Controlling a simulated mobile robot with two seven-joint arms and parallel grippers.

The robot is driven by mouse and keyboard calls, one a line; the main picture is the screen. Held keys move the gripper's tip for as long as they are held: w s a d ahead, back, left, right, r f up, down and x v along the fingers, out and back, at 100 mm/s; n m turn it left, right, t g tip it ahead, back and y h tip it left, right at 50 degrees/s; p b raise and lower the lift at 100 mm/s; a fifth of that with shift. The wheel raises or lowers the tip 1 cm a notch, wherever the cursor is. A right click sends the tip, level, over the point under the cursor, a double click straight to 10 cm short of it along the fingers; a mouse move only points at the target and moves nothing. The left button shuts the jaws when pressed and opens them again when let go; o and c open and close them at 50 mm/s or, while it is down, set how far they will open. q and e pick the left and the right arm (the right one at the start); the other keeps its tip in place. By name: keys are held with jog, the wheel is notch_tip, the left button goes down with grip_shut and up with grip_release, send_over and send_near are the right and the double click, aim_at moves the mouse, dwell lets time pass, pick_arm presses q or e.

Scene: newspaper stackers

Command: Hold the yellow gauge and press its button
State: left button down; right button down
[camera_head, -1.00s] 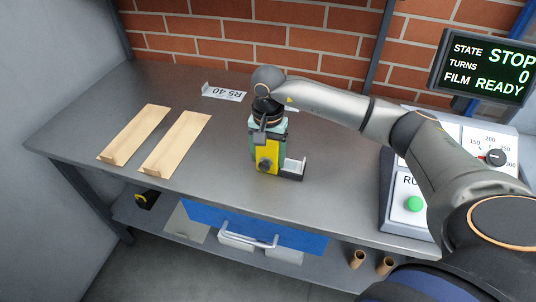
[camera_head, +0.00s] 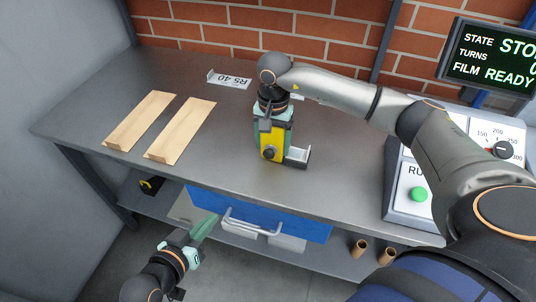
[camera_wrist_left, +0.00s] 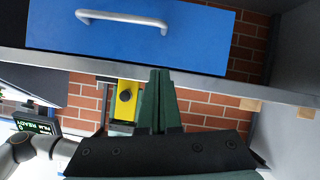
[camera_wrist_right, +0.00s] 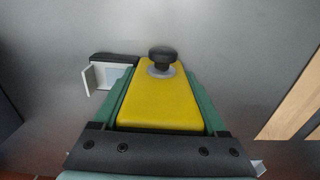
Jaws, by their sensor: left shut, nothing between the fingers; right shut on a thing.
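The yellow gauge (camera_head: 270,140) stands on the grey workbench below my right gripper. Its dark round button (camera_head: 269,153) is on the side facing me; in the right wrist view the button (camera_wrist_right: 162,57) is at the far end of the yellow body (camera_wrist_right: 158,100). My right gripper (camera_head: 274,122) is shut on the gauge, its green fingers along both sides. My left gripper (camera_head: 208,228) is shut and empty, low in front of the blue drawer. In the left wrist view its green fingertips (camera_wrist_left: 158,75) are together, and the gauge (camera_wrist_left: 125,101) shows beyond them.
A small white-and-black holder (camera_head: 297,156) sits beside the gauge. Two cardboard strips (camera_head: 180,137) lie on the left of the workbench (camera_head: 100,90). The blue drawer (camera_head: 300,226) has a projecting handle. A control panel (camera_head: 400,205) stands at right. The bench's front middle is clear.

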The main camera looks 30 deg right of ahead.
aim_at(269, 153)
pick_arm(q)
jog(key=s+d+r+m+g, duration=0.2)
jog(key=d+r+m+g, duration=0.4)
jog(key=d+m, duration=0.2)
jog(key=shift+s+d+r+h, duration=0.2)
jog(key=shift+d+r+h, duration=0.15)
jog(key=shift+d, duration=0.2)
jog(key=shift+w+d, duration=1.4)
jog(key=shift+d, duration=0.3)
jog(key=shift+w+d, duration=1.4)
jog(key=shift+d, duration=0.3)
jog(key=shift+w+d, duration=0.1)
jog(key=shift+d, duration=0.05)
jog(key=shift+w+d, duration=0.15)
jog(key=shift+w, duration=0.05)
